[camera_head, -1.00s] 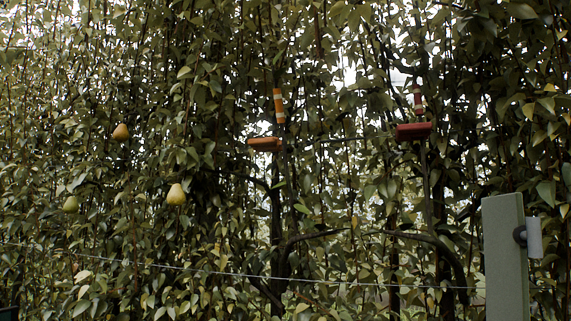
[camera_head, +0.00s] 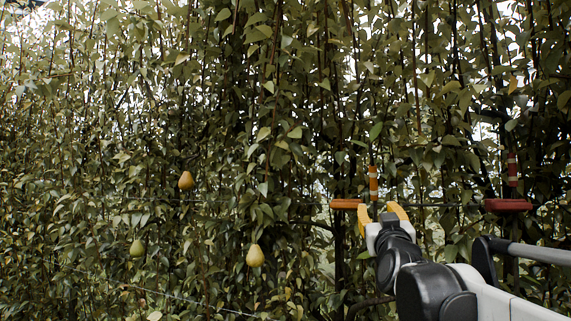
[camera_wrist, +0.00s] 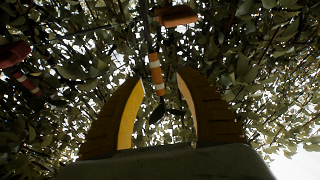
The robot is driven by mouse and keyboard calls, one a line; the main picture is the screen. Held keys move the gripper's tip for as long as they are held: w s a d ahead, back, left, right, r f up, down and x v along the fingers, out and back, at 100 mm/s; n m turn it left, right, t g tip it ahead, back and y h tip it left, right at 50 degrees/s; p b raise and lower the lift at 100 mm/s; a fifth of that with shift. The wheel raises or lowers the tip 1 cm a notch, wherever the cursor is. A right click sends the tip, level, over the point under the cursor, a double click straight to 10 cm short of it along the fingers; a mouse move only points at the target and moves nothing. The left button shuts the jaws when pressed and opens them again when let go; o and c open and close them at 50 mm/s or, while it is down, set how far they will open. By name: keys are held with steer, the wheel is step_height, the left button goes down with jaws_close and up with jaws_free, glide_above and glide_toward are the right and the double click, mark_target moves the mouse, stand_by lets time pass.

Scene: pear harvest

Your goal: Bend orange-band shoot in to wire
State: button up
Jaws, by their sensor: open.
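The orange-band shoot (camera_head: 373,184) stands upright in the head view, banded orange and white, just above my gripper. In the wrist view the banded shoot (camera_wrist: 157,75) shows beyond and between my fingertips, apart from them. An orange block (camera_head: 346,204) sits at the wire (camera_head: 440,205), left of the shoot's lower end; it also shows at the top of the wrist view (camera_wrist: 178,16). My gripper (camera_head: 379,211) has yellow fingers, open and empty, pointing toward the foliage; it also shows in the wrist view (camera_wrist: 154,80). Leaves hide much of the wire.
A red block (camera_head: 508,205) and a red-banded shoot (camera_head: 512,170) are to the right. Pears hang at left: one orange-brown (camera_head: 186,180), one yellow (camera_head: 255,256), one green (camera_head: 137,248). A lower wire (camera_head: 190,299) crosses below them. Dense leaves surround the gripper.

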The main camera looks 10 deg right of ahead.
mark_target(374, 184)
steer(key=shift+m+h, duration=0.3)
steer(key=shift+h, duration=0.2)
steer(key=r+p+x, duration=0.1)
steer(key=x, duration=0.7)
steer(key=s+r+p+x, duration=0.1)
steer(key=x, duration=0.3)
steer(key=shift+d+r+p, duration=0.2)
steer(key=shift+r+p, duration=0.1)
steer(key=shift+r, duration=0.1)
